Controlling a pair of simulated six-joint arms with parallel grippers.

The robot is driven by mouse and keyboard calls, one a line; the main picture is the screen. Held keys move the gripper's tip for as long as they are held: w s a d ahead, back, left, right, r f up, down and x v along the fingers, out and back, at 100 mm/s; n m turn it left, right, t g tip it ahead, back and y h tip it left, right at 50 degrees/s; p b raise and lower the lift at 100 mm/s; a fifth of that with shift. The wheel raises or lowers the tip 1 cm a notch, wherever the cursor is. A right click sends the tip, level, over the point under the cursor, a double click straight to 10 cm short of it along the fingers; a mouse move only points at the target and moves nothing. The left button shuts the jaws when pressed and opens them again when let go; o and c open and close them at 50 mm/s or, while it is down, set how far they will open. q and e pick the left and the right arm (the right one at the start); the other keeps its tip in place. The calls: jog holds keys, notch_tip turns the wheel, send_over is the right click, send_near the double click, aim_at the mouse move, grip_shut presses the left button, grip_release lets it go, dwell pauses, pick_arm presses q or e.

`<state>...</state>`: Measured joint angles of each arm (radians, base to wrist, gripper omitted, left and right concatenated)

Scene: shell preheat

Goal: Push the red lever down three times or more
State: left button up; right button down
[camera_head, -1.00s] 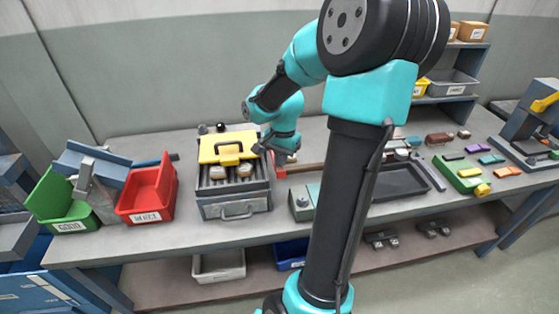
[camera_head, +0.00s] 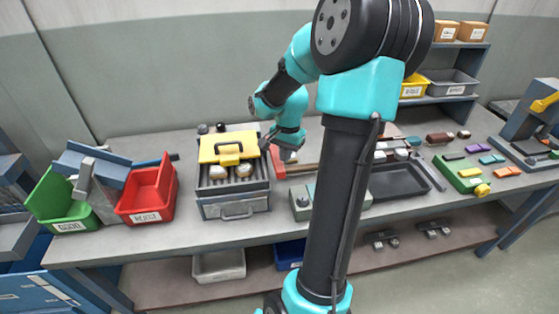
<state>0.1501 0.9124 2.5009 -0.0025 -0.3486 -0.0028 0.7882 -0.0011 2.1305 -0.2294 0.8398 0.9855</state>
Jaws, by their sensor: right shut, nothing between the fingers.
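The red lever (camera_head: 276,163) is a narrow red piece at the right side of the grey box with the yellow-topped cover. It stands steeply beside the box. My right gripper (camera_head: 263,145) is small and dark, just above and beside the lever's upper end, at the box's right edge. Its fingers are shut and empty. I cannot tell whether they touch the lever. The grey box (camera_head: 232,208) has a front handle, rollers and two pale shell-like parts (camera_head: 232,171) under its yellow cover (camera_head: 229,146). My left gripper is not in view.
A red REJECT bin (camera_head: 147,193) and a green bin (camera_head: 60,208) stand left of the box. A brown-red bar (camera_head: 303,168) lies to its right. A dark tray (camera_head: 405,182) is further right, partly behind my right arm.

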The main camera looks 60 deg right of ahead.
jog(key=shift+r, duration=0.1)
notch_tip(320, 180, up, 17)
jog(key=d, duration=0.1)
jog(key=shift+d, duration=0.35)
dwell(0.4)
jog(key=w+n, duration=0.1)
jog(key=n, duration=0.7)
jog(key=a+n+g, duration=0.1)
jog(key=n, duration=0.8)
jog(key=w+a+n+g+y, duration=0.1)
jog(key=n, duration=0.8)
jog(key=shift+w+a+f, duration=0.2)
jog(key=shift+w+f, duration=0.1)
jog(key=shift+f, duration=0.05)
send_near(280, 169)
jog(key=x, duration=0.5)
jog(key=shift+d, duration=0.15)
